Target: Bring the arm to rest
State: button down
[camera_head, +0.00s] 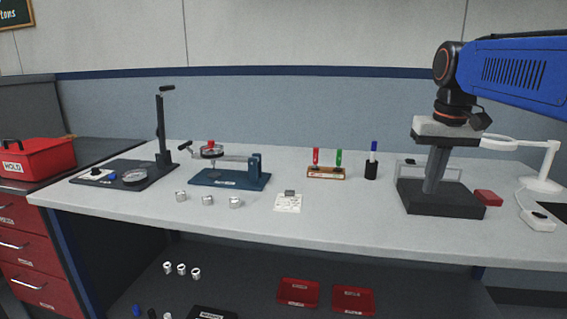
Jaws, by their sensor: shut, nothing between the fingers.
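My gripper (432,189) hangs from my blue arm at the right of the head view. It has a light grey body and dark fingers pointing down, shut together with nothing held. The fingertips appear in front of or just above a black block-like fixture (460,206) with a pale upright frame behind them. I cannot tell whether they touch it.
Close around my gripper are a red block (487,198), a white ring lamp (542,184) and a black pen cup (371,170). A blue clamp fixture (229,180), a dark lever stand (124,175) and several small metal housings (208,201) are further left. The front centre bench (350,225) is clear.

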jog(key=s+a+f+t, duration=0.1)
jog(key=s+a+f, duration=0.1)
jog(key=s+f, duration=0.8)
jog(key=s+a+f+n+t, duration=0.1)
jog(key=s+a+f+t, duration=0.1)
jog(key=s+f, duration=0.8)
notch_tip(320, 180, down, 2)
jog(key=shift+a+f, duration=0.1)
jog(key=shift+a, duration=0.25)
jog(key=shift+s, duration=0.1)
